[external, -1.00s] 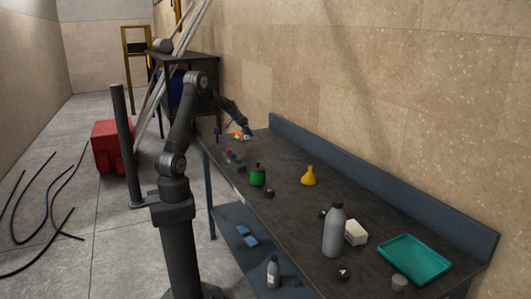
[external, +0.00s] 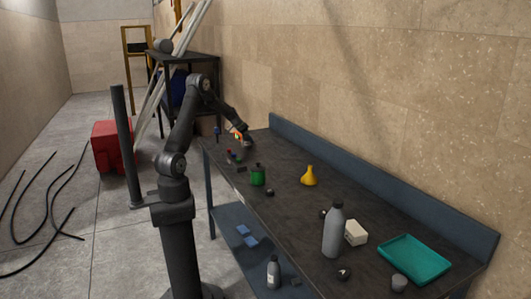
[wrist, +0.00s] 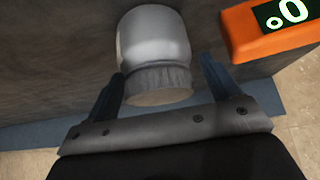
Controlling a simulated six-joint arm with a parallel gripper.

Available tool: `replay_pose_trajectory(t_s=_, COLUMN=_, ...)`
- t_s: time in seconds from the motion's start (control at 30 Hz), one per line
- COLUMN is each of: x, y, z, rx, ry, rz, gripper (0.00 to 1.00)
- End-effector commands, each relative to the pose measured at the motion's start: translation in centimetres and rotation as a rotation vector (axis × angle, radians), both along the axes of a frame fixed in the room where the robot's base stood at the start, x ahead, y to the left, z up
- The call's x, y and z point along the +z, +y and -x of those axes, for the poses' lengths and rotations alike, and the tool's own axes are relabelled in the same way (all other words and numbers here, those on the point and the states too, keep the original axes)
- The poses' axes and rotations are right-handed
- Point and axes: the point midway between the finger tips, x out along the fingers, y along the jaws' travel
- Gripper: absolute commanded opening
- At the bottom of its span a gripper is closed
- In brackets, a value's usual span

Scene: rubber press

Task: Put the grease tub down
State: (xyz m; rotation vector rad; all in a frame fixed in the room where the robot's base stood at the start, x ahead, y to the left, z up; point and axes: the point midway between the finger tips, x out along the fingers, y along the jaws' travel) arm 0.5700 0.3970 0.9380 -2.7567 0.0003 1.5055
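The grease tub, a pale grey jar with a dark ridged lid (wrist: 157,80), is in the middle of the wrist view, its lid towards me. My gripper (wrist: 162,68) has one finger on either side of the lid. The left finger is close against the lid edge, and a narrow gap shows at the right finger, so the gripper looks open around it. In the external view my gripper (external: 246,141) is low at the far end of the dark bench (external: 300,215). The tub is small and mostly hidden there. The tub appears to be at the bench surface.
An orange device with a display (wrist: 268,28) is close right of the tub in the wrist view. A green container (external: 258,177), a yellow funnel-shaped item (external: 309,176), a grey bottle (external: 334,232) and a teal tray (external: 415,258) stand along the bench. A raised edge (external: 390,195) runs along the wall.

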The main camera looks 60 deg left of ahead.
Motion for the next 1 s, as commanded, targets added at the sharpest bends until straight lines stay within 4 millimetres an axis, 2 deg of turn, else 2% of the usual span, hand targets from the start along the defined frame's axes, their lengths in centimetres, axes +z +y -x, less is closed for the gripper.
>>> replay_pose_trajectory(t_s=0.27, x=0.9, y=0.1, z=0.3, rx=0.001, ry=-0.002, rz=-0.002, gripper=0.82)
replay_pose_trajectory(t_s=0.7, x=8.0, y=0.1, z=4.9, rx=0.002, ry=-0.002, rz=-0.003, gripper=0.82)
replay_pose_trajectory(t_s=0.83, x=9.5, y=0.0, z=5.9, rx=0.002, ry=-0.001, rz=-0.001, gripper=0.82)
replay_pose_trajectory(t_s=1.0, x=10.3, y=0.0, z=6.5, rx=0.001, ry=0.001, rz=-0.001, gripper=0.82)
